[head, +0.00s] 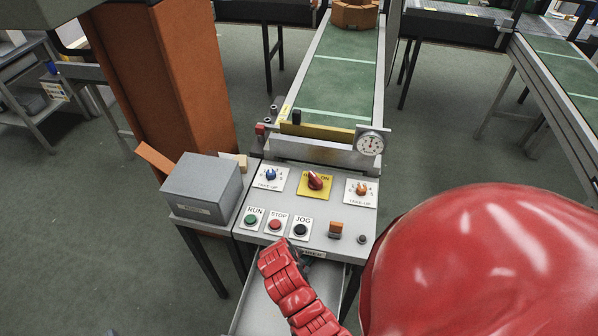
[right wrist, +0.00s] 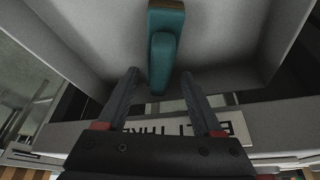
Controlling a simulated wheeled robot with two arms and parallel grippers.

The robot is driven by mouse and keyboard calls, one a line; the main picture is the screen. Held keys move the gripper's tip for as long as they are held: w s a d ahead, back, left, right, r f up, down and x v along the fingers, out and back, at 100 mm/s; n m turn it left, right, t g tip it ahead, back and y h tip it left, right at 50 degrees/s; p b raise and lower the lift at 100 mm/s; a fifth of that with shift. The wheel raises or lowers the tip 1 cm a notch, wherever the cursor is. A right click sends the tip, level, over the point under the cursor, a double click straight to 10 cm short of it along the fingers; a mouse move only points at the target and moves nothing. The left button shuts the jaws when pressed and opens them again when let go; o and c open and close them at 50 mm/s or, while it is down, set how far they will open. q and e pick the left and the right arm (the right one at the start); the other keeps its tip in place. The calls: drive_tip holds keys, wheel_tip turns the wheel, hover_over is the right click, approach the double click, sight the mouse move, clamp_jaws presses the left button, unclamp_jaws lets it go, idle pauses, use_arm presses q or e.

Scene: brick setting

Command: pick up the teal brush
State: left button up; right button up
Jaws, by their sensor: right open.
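The teal brush (right wrist: 165,50) lies in the grey open drawer (right wrist: 90,35), its handle pointing toward my right gripper (right wrist: 160,76) in the right wrist view. A brown strip shows at its far end. My right gripper is open, its two dark fingers on either side of the line of the handle's near end. I cannot tell whether they touch it. In the head view my red right arm reaches down to the drawer (head: 262,309) under the control panel. My left gripper is not in view.
The control panel (head: 318,229) with buttons and knobs overhangs the drawer; its labelled front edge is close to the gripper. A grey box (head: 201,188) stands left of the panel. A green conveyor belt (head: 338,84) runs behind. An orange column (head: 180,85) rises at left.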

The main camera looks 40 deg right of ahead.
drive_tip(key=shift+x, duration=0.85)
drive_tip(key=shift+f+b, duration=0.3)
drive_tip(key=shift+b, duration=0.1)
idle(0.4)
clamp_jaws()
